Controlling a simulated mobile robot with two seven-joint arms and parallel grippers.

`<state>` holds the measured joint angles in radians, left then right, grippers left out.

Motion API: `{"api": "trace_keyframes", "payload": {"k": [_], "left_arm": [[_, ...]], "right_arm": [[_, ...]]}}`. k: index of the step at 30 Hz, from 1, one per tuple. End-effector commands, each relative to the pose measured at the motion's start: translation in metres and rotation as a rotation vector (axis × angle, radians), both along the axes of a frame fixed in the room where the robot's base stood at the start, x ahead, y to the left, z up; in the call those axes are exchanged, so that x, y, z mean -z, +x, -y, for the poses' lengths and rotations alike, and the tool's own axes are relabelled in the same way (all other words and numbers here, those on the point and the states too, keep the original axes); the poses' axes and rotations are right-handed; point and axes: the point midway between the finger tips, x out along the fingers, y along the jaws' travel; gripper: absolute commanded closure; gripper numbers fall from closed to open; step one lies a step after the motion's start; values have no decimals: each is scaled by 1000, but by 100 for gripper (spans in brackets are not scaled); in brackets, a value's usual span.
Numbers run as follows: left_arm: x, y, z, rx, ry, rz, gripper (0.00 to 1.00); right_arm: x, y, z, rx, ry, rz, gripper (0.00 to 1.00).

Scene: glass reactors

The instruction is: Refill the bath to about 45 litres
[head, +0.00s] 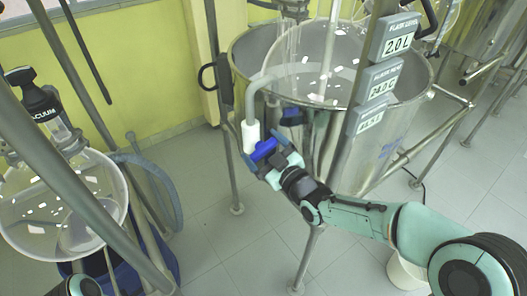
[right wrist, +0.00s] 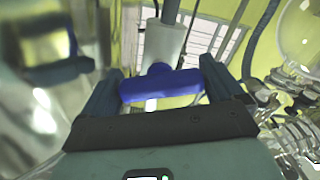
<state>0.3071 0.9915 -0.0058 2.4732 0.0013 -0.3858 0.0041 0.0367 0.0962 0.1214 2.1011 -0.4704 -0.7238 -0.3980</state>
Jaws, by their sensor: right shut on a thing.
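The bath is a large steel tub (head: 243,92) on a tubular stand, with a glass vessel (head: 300,60) hanging in it and pale flecks over its surface. A grey pipe (head: 254,88) curves over the tub's rim from a white sleeve (head: 250,136). Below the sleeve is a blue valve handle (head: 263,150). My right gripper (head: 268,160) is shut on this handle. In the right wrist view the handle (right wrist: 160,88) lies crosswise between the two fingers, with the white sleeve (right wrist: 163,45) behind it. My left gripper is not visible.
Three grey displays (head: 381,80) hang on a post before the tub; the top one reads 2.0 L, the lower ones are hard to read. Another glass vessel (head: 60,205) in a metal frame stands at left. A white bucket (head: 407,272) is on the floor at right.

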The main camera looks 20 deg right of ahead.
Motion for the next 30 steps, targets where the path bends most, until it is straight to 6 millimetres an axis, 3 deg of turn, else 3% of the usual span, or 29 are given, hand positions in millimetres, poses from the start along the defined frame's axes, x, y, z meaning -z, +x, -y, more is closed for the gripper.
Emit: {"api": "trace_keyframes", "payload": {"k": [15, 30], "left_arm": [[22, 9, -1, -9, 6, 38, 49], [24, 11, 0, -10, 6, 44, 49]], "right_arm": [[1, 0, -1, -1, 303, -109, 36], [0, 0, -1, 0, 368, -132, 36]]}}
